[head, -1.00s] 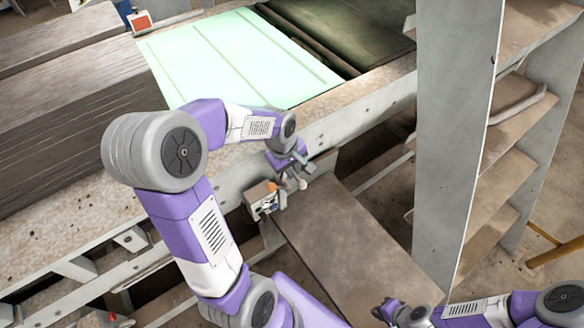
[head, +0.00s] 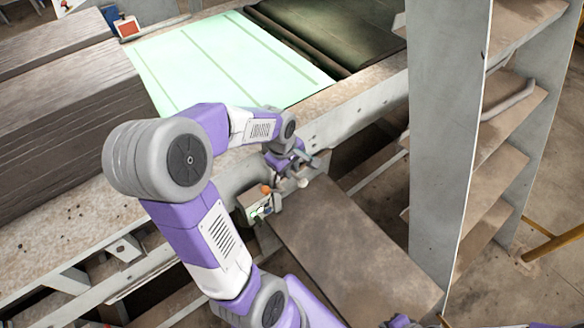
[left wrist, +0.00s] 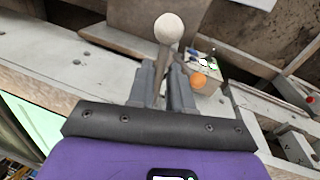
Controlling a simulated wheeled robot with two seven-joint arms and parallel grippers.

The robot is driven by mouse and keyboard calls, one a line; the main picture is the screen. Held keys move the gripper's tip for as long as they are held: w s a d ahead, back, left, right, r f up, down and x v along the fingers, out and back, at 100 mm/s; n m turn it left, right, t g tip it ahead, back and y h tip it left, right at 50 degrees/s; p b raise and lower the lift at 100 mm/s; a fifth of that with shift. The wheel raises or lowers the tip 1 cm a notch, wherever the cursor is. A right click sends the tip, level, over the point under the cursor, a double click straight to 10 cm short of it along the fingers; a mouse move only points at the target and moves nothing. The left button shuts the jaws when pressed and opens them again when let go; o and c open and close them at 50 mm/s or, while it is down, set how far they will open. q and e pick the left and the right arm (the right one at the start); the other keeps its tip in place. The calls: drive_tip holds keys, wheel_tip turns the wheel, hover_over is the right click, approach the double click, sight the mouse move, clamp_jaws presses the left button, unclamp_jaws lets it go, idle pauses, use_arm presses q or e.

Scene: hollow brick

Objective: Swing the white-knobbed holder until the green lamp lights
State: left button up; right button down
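The holder's white knob (left wrist: 168,28) stands on a thin stem in the left wrist view, and the knob also shows in the head view (head: 303,183). My left gripper (left wrist: 163,75) has its two grey fingers close on either side of the stem, below the knob, and appears shut on it. In the head view this gripper (head: 304,163) is at the bench's front edge. A small box (head: 258,207) with an orange cap sits beside it. Small bright, greenish spots show on the box; I cannot tell if a lamp is lit. My right gripper (head: 400,322) is barely in view at the bottom edge.
A brown board (head: 350,245) extends below the bench edge. A grey shelf rack (head: 440,130) stands to the right. A pale green panel (head: 225,65) and stacked grey slabs (head: 60,115) lie on the bench behind my left arm.

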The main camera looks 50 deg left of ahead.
use_arm(q)
drive_tip(key=shift+o, duration=1.4)
drive_tip(key=shift+r, duration=0.1)
wheel_tip(320, 180, up, 7)
drive_tip(key=s, duration=0.1)
drive_tip(key=shift+s+p, duration=0.25)
drive_tip(key=shift+p, duration=0.2)
